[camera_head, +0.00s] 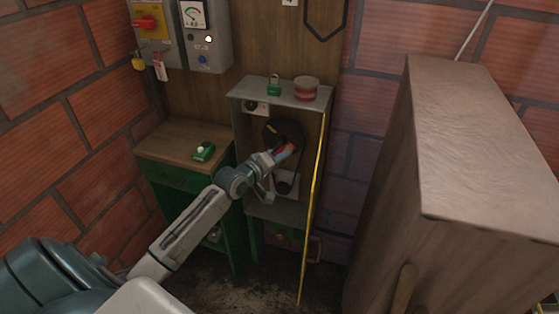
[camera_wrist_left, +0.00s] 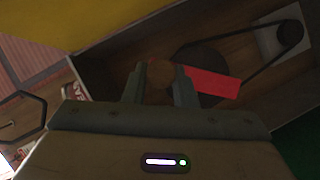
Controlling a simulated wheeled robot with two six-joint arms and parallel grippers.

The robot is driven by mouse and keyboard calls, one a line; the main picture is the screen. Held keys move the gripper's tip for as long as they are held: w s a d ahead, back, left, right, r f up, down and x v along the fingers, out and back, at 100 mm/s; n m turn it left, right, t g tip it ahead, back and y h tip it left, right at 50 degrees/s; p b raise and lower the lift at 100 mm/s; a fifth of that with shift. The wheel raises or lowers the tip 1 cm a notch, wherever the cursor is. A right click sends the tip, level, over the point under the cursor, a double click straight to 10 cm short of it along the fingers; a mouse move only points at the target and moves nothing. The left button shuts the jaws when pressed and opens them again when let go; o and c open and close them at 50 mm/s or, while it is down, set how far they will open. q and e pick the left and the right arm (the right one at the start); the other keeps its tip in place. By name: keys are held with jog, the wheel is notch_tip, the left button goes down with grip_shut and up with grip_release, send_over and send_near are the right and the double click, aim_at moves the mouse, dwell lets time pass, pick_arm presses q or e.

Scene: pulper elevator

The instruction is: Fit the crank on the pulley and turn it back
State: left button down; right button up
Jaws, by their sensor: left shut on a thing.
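My left gripper (camera_head: 275,157) is inside the open grey cabinet, in front of the large dark pulley (camera_head: 290,130). In the left wrist view my left gripper (camera_wrist_left: 159,85) is shut on the round brown knob of the crank (camera_wrist_left: 212,83). The crank's red arm points right, across the face of the large pulley (camera_wrist_left: 192,52); the red also shows in the head view (camera_head: 287,151). Whether the crank is seated on the pulley's shaft is hidden. A dark belt runs from the large pulley to a small pulley (camera_wrist_left: 289,34). My right gripper is not in view.
The cabinet's yellow-edged door (camera_head: 315,205) stands open at the right. A green padlock (camera_head: 274,86) and a red round tin (camera_head: 306,88) sit on the cabinet top. A wooden bench (camera_head: 180,142) is at left, a large wooden box (camera_head: 470,140) at right.

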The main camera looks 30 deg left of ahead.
aim_at(285, 147)
pick_arm(q)
jog(key=shift+w+a, duration=0.1)
jog(key=shift+w, duration=0.3)
dwell(0.3)
jog(key=shift+w, duration=0.25)
dwell(0.4)
jog(key=shift+w+a+b, duration=0.25)
jog(key=shift+w+b, duration=0.15)
jog(key=shift+w, duration=0.55)
dwell(0.5)
jog(key=shift+a, duration=0.1)
dwell(0.3)
jog(key=shift+s+a+r+n+t+b, duration=0.3)
jog(key=shift+a+r+n+t, duration=0.15)
jog(key=shift+a+n, duration=0.2)
jog(key=shift+w, duration=0.1)
